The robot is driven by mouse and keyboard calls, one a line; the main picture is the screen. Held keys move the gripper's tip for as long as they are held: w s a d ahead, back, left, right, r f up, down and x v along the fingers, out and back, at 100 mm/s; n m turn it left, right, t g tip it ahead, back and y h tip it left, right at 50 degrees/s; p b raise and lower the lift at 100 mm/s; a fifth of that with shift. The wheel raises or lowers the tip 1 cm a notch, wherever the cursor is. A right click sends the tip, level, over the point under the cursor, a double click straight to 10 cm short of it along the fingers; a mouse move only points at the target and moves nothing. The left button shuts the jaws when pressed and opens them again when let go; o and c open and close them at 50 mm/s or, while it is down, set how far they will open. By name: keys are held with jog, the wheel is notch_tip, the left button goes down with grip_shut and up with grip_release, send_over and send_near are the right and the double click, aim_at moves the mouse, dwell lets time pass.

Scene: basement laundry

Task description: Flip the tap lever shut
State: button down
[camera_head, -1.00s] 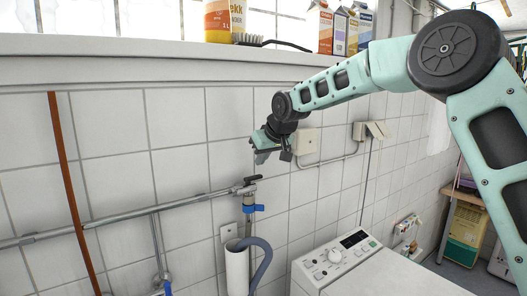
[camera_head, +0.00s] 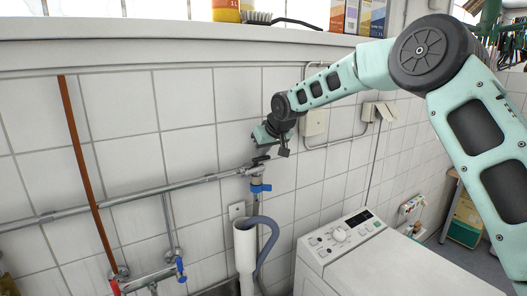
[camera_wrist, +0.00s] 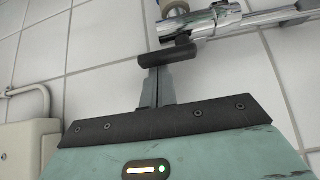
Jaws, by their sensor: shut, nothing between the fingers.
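The tap (camera_head: 257,170) is chrome and sits at the right end of the wall pipe, with a dark lever (camera_head: 261,159) on top. A blue collar or handle (camera_head: 260,188) is below it. In the wrist view the dark lever (camera_wrist: 168,52) lies across my fingertips, beside the chrome tap body (camera_wrist: 200,24). My gripper (camera_head: 266,147) is shut and empty, just above the tap. In the wrist view my gripper (camera_wrist: 157,74) reaches the lever; I cannot tell if it touches. The fingers hide part of the lever.
A grey hose (camera_head: 270,245) loops into a white standpipe (camera_head: 244,248) below the tap. A washing machine (camera_head: 350,245) stands to the right. A wall box (camera_head: 314,122) is right of my gripper. A ledge with bottles and cartons (camera_head: 345,16) runs above. A second tap with a blue handle (camera_head: 180,270) is lower left.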

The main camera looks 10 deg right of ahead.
aim_at(269, 158)
jog(key=shift+s+f+m+h+b, duration=0.15)
jog(key=shift+m+h+b, duration=0.35)
jog(key=shift+b, duration=0.5)
jog(key=m+b, duration=0.1)
jog(key=b, duration=0.1)
jog(key=m+h+b, duration=0.1)
jog(key=b, duration=0.1)
jog(key=shift+s+f+m, duration=0.2)
jog(key=shift+s+m, duration=0.2)
jog(key=m+h+b, duration=0.2)
jog(key=shift+s+r+m, duration=0.15)
jog(key=shift+s+m, duration=0.2)
jog(key=shift+m, duration=0.05)
jog(key=shift+s+d+r+m+h, duration=0.1)
jog(key=shift+s+m+h, duration=0.15)
jog(key=shift+m+h, duration=0.55)
jog(key=m, duration=0.1)
jog(key=m+g+h, duration=0.1)
jog(key=m, duration=0.1)
jog(key=shift+s+r+h+p, duration=0.2)
jog(key=shift+s+h+p, duration=0.1)
jog(key=shift+s, duration=0.05)
jog(key=m+p, duration=0.1)
jog(key=m+g+h+p, duration=0.1)
jog(key=s+m+g+p, duration=0.1)
jog(key=m, duration=0.1)
jog(key=shift+a+f+h, duration=0.1)
jog(key=shift+a+h, duration=0.2)
jog(key=shift+a, duration=0.05)
jog(key=shift+f, duration=0.1)
